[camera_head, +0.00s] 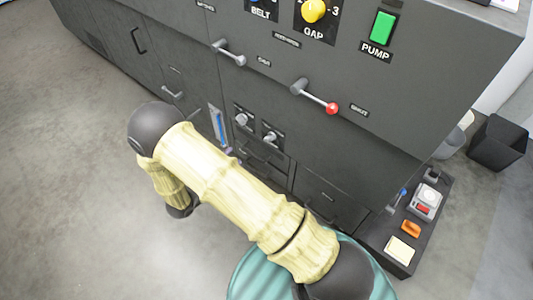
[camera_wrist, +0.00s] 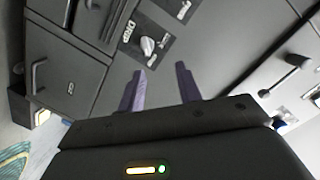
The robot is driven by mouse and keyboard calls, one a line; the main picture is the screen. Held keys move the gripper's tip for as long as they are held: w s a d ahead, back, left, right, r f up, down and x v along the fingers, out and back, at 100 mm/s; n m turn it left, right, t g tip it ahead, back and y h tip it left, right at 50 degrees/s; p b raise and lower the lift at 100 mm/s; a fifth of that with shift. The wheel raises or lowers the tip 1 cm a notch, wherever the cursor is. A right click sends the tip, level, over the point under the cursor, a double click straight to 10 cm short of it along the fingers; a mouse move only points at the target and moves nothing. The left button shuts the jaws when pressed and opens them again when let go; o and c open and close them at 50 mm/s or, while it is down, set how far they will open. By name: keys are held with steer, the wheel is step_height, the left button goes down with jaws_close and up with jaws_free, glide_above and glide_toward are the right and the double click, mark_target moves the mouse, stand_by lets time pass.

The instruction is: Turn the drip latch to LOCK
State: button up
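The drip latch (camera_wrist: 148,45) is a small light-grey turning handle on a dark plate marked DRIP in the wrist view. Its lock marking is too small to read. A second similar latch (camera_wrist: 184,9) is cut off at the top edge. The head view shows two small grey latches side by side, a left one (camera_head: 241,119) and a right one (camera_head: 270,138); their labels are unreadable there. My gripper (camera_wrist: 161,82) has its two purple fingers apart with nothing between them. It points at the panel, short of the drip latch. In the head view my arm mostly hides it.
The dark cabinet (camera_head: 380,150) carries a red-tipped lever (camera_head: 331,108), another lever (camera_head: 229,53), a yellow GAP knob (camera_head: 313,11) and a green PUMP switch (camera_head: 382,32). A side ledge (camera_head: 378,243) holds small items. A black bin (camera_head: 497,143) stands at right. Floor is clear at left.

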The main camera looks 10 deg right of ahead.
mark_target(268, 140)
steer(key=s+f+h+b, duration=0.1)
steer(key=f, duration=0.1)
steer(key=s+f+m+h, duration=0.1)
steer(key=s, duration=0.1)
steer(key=shift+a+f+b, duration=0.2)
steer(key=shift+f+b, duration=0.15)
steer(key=shift+f, duration=0.05)
steer(key=b+x, duration=0.6)
steer(key=x, duration=1.1)
steer(key=shift+w+d+b, duration=0.1)
steer(key=shift+d+b, duration=0.05)
steer(key=shift+b, duration=0.2)
steer(key=c, duration=0.6)
